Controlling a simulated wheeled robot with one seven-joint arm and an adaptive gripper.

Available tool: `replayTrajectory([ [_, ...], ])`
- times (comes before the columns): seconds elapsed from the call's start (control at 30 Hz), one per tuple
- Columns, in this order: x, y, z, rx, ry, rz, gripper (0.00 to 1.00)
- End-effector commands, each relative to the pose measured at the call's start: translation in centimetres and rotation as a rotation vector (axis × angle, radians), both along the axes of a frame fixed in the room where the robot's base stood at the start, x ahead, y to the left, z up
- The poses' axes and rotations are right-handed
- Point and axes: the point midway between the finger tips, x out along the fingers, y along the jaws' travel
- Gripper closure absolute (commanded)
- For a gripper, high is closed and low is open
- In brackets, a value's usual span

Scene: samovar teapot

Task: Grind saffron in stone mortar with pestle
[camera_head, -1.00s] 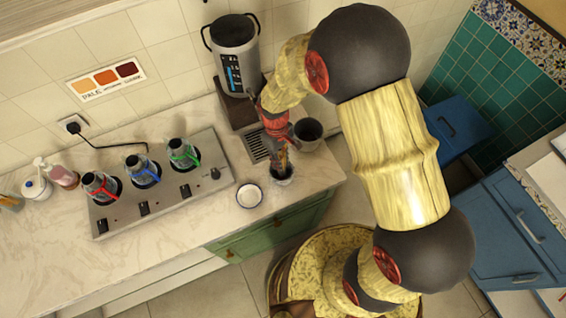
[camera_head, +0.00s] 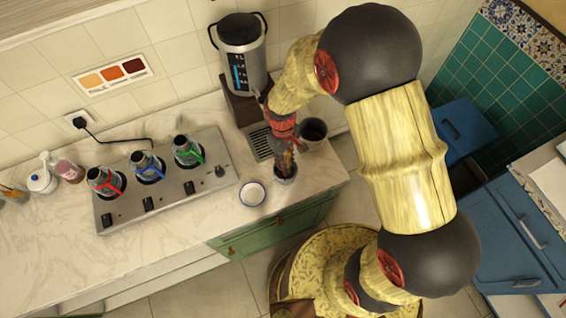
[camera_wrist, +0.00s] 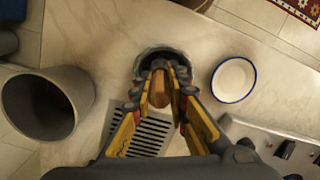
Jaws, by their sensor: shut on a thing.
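The mortar (camera_wrist: 150,52) is a small dark grey stone bowl on the counter near its front edge. It also shows in the head view (camera_head: 286,179), under my gripper. My gripper (camera_wrist: 160,75) points down over the mortar, with its fingertips at the rim. It is shut on the pestle (camera_wrist: 158,92), whose rounded brown top shows between the fingers. The pestle stands roughly upright, and its lower end is hidden in the mortar. I cannot tell if it touches the bottom. No saffron is visible; the inside of the mortar is mostly hidden.
A white saucer with a blue rim (camera_head: 252,194) lies left of the mortar. A dark grey cup (camera_head: 313,133) stands behind and right of it. A drip grille (camera_head: 261,143) and metal urn (camera_head: 238,50) are behind.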

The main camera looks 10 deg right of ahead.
Motion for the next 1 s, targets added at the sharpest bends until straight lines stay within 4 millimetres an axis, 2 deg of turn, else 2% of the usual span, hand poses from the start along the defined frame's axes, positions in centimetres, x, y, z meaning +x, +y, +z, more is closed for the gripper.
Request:
replayTrajectory([
  [0.17, 0.2, -0.4, 0.0, 0.000, 0.000, 0.000, 1.00],
  [0.63, 1.4, 1.0, -0.3, 0.001, -0.001, 0.001, 1.00],
  [1.0, -0.3, 1.3, -0.1, 0.000, 0.001, 0.000, 1.00],
])
